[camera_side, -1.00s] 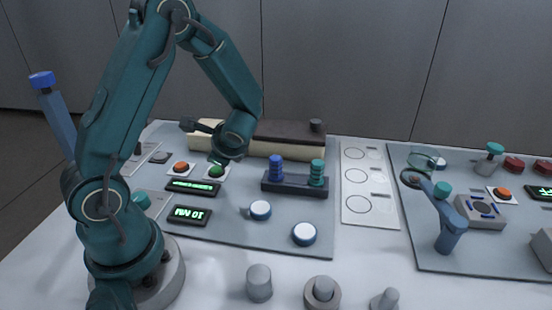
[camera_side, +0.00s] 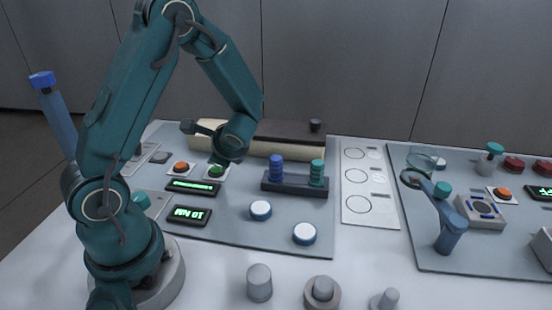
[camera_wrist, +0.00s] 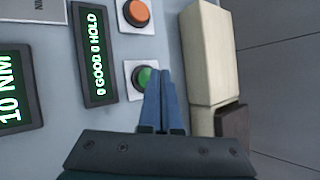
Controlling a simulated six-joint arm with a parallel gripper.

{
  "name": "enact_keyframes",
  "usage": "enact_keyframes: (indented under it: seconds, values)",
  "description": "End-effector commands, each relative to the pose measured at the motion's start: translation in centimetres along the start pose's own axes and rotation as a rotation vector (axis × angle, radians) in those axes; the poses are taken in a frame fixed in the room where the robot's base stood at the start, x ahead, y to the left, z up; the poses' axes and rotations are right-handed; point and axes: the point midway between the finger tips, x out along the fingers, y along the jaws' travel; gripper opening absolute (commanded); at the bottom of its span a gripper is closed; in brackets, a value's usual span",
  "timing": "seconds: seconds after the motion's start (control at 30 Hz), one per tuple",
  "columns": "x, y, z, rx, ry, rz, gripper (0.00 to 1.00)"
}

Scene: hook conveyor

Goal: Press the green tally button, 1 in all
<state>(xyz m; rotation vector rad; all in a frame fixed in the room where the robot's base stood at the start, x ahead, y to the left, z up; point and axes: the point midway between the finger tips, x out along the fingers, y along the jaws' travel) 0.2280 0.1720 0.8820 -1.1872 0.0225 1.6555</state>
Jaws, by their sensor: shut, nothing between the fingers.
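The green tally button (camera_side: 217,171) sits on a white square plate on the grey-blue panel, beside an orange button. In the wrist view the green button (camera_wrist: 146,78) shows partly, with my shut blue fingers covering its lower right side. My gripper (camera_wrist: 162,74) is shut and empty, its tips at or just over the button. I cannot tell whether they touch it. In the side view my wrist hangs just above and right of the button and the fingertips are hard to make out. A display beside it (camera_wrist: 95,55) reads "0 GOOD 0 HOLD".
The orange button (camera_wrist: 137,13) lies next to the green one. A cream and dark block (camera_wrist: 210,55) stands close on the other side. A rack with blue and teal stacks (camera_side: 295,185) and white round knobs (camera_side: 260,210) are to the right.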

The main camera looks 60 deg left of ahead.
Motion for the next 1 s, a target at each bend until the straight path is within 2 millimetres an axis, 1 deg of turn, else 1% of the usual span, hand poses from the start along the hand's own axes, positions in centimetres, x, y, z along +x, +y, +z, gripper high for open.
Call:
enact_keyframes:
  seconds: [1.0]
  values:
    - [0.65, 0.47, -0.51, 0.001, 0.001, 0.0, 0.0]
